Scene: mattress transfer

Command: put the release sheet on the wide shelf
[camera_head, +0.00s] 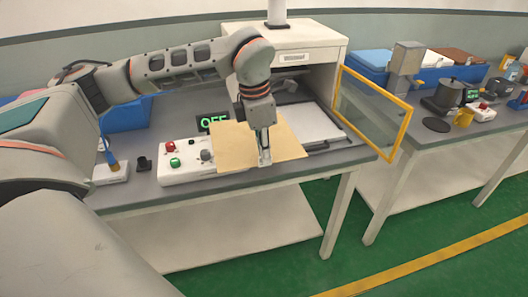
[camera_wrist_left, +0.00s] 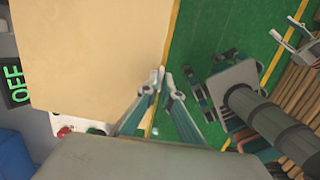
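The release sheet is a flat tan square (camera_head: 232,150) above the table's front edge, in front of the white oven-like box. It fills the upper left of the left wrist view (camera_wrist_left: 95,50). My left gripper (camera_head: 264,158) points down at the sheet's front part. In the left wrist view its fingertips (camera_wrist_left: 161,76) are close together at the sheet's edge and seem to pinch it. A wide white shelf (camera_head: 225,228) lies under the table; I cannot tell whether it is the task's wide shelf.
A white button box (camera_head: 188,167) stands left of the sheet, near a green "OFF" display (camera_head: 213,122). The white box (camera_head: 290,45) has a yellow-framed glass door (camera_head: 372,112) swung open at right. A pale plate (camera_head: 315,122) lies before it. Green floor (camera_head: 345,215) is clear.

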